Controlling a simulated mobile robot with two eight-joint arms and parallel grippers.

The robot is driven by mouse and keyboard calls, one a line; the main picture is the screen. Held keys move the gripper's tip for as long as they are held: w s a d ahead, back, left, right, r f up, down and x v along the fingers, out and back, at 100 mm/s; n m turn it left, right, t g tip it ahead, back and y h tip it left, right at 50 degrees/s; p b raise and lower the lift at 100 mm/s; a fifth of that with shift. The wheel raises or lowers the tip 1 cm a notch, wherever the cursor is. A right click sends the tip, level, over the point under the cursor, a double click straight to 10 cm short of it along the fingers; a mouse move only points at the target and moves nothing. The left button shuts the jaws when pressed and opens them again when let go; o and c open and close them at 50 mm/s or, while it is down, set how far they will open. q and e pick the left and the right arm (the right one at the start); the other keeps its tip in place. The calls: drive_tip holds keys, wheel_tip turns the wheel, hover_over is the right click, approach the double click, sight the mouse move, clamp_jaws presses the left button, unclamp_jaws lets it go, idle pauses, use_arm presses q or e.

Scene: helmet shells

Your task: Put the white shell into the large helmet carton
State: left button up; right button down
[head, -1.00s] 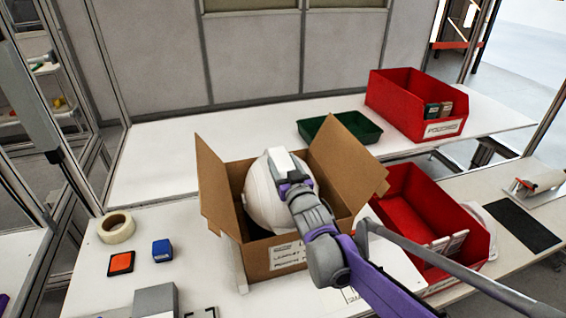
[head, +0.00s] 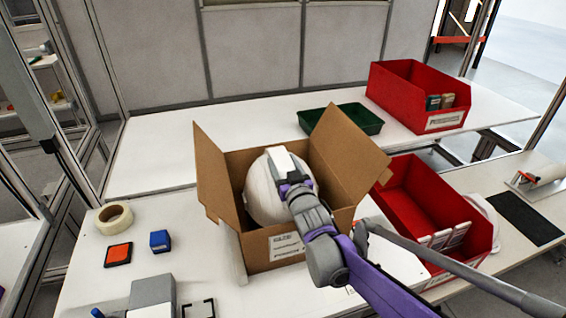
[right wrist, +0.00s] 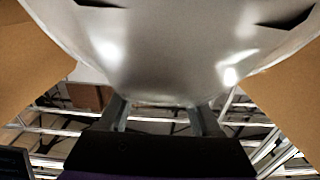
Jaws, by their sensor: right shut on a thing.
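The white shell (head: 262,196) sits inside the open mouth of the large helmet carton (head: 272,262), between its raised side flaps. Its upper part shows above the front wall; its lower part is hidden by the carton. My right gripper (head: 287,172) is shut on the shell at its upper right edge, with the arm reaching in over the carton's front right. In the right wrist view the shell (right wrist: 165,50) fills the upper part, with the gripper's fingers (right wrist: 160,112) at its rim and brown flaps on both sides. Whether the shell touches the carton floor is hidden. My left gripper is out of view.
A red bin (head: 450,240) with white items stands close right of the carton. Another red bin (head: 400,100) and a green tray (head: 365,121) are behind. A tape roll (head: 114,218), an orange-topped pad (head: 118,255) and a blue block (head: 160,241) lie left.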

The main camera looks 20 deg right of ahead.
drive_tip(key=shift+f+b, duration=0.7)
drive_tip(key=shift+f, duration=0.4)
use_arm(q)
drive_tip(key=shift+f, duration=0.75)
use_arm(e)
unclamp_jaws()
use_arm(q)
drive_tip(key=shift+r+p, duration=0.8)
use_arm(e)
wheel_tip(320, 180, up, 10)
drive_tip(key=shift+r, duration=0.1)
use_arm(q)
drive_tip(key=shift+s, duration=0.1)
use_arm(e)
drive_tip(key=shift+s, duration=0.1)
